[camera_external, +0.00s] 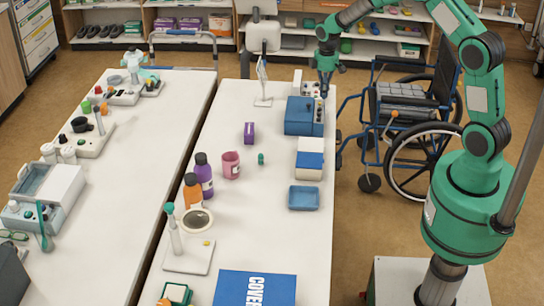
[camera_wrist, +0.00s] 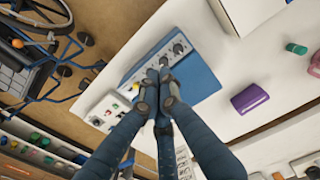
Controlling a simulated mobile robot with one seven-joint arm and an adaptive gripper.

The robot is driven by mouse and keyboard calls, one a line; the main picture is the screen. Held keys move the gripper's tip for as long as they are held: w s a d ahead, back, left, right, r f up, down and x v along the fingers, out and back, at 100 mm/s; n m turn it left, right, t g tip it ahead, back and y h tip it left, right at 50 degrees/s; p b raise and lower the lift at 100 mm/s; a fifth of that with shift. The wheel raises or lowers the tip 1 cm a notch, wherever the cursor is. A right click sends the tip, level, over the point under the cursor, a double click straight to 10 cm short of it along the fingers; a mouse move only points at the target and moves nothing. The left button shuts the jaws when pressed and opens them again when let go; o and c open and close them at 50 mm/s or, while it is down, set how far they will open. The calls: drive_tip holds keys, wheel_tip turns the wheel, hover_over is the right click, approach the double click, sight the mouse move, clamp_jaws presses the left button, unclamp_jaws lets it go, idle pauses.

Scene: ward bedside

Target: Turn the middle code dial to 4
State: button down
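A blue box (camera_external: 301,116) stands at the far right of the near table, with a pale control panel along its right side. In the wrist view the blue box (camera_wrist: 200,80) shows its panel with dark round dials, one at the upper end (camera_wrist: 179,47) and one beside it (camera_wrist: 163,60). My fingers cover the panel below these, so any dial there and the dial settings cannot be read. My gripper (camera_wrist: 158,76) has its fingertips close together over the panel; whether they touch it or hold a dial is hidden. In the external view my gripper (camera_external: 324,90) is above the panel.
A white device with knobs (camera_external: 307,84) stands just behind the blue box. A white and blue carton (camera_external: 309,160) and a blue tray (camera_external: 303,198) stand nearer. A purple box (camera_external: 249,133) is to the left. A wheelchair (camera_external: 410,120) is beyond the table's right edge.

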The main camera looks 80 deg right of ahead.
sight(323, 117)
drive_tip(key=shift+s+d+f, duration=0.3)
drive_tip(key=shift+d+f, duration=0.4)
drive_tip(key=shift+f, duration=0.15)
drive_tip(key=shift+f+b, duration=1.6)
drive_tip(key=shift+f, duration=1.9)
drive_tip(key=shift+w+a, duration=0.1)
drive_tip(key=shift+a+r+p, duration=0.1)
drive_tip(key=shift+a+p, duration=0.4)
drive_tip(key=shift+a, duration=0.15)
drive_tip(key=shift+s, duration=0.45)
